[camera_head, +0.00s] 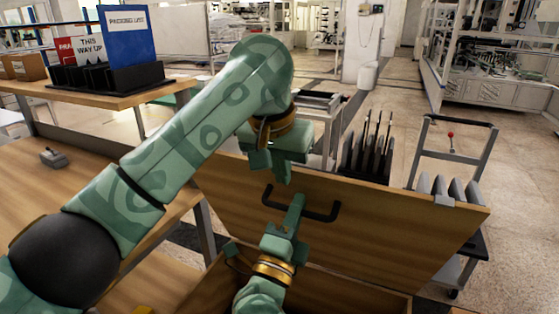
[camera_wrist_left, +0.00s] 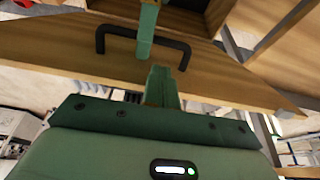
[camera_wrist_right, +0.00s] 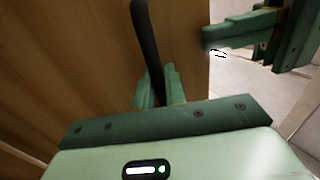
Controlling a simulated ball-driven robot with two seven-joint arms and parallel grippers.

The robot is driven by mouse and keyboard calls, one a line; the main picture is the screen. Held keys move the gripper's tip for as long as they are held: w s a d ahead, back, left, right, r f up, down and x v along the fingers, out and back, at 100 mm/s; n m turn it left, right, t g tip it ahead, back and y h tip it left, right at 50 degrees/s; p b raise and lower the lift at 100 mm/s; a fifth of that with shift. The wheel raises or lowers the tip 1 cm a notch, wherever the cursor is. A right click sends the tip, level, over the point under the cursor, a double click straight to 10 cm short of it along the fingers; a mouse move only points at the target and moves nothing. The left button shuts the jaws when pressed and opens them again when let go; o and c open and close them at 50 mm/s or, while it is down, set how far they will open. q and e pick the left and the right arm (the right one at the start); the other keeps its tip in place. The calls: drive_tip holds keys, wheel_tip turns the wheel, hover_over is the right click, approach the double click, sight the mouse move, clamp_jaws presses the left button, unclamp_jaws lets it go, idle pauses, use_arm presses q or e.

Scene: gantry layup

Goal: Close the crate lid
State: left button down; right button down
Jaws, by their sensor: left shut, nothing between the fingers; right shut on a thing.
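The wooden crate lid (camera_head: 400,228) stands raised and tilted over the open crate (camera_head: 345,290), part of whose inside shows. A black bar handle (camera_head: 325,217) is fixed to the lid's face. My right gripper (camera_head: 297,202) is shut on the handle; in the right wrist view the handle (camera_wrist_right: 146,45) runs down between its fingers. My left gripper (camera_head: 282,176) is shut and empty, just above the handle near the lid's upper edge. In the left wrist view its fingertips (camera_wrist_left: 162,75) point at the lid, close to the handle (camera_wrist_left: 118,31); whether they touch the lid I cannot tell.
A wooden bench (camera_head: 100,195) stands left, with a small grey object (camera_head: 53,158) on it. A shelf (camera_head: 120,93) behind it holds signs and boxes. A cart (camera_head: 450,165) with dark upright plates stands behind the lid. Open floor lies further back.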

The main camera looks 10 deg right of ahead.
sight(285, 191)
use_arm(q)
drive_tip(key=shift+x, duration=2.75)
